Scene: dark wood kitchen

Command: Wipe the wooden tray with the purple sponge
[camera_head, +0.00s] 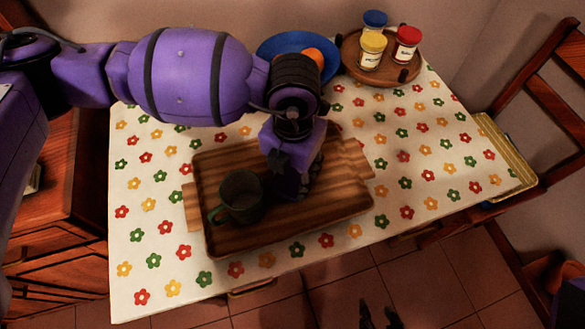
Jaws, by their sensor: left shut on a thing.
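The wooden tray (340,205) lies on the table, with a handle at its left and right ends. A dark green mug (240,197) stands on the left half of the tray. My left gripper (293,190) points down over the middle of the tray, just right of the mug, and is shut. The purple sponge is largely hidden under it and blends with my purple arm, so its outline and contact with the tray cannot be told. Two dark fingertips of my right gripper (379,316) show apart at the bottom edge, over the floor, with nothing visible between them.
The flowered tablecloth (430,150) is clear to the right of the tray. At the back are a blue plate (275,44) with an orange (314,57) and a round wooden tray (352,68) with blue, yellow and red-lidded jars. A wooden chair (545,85) stands at right.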

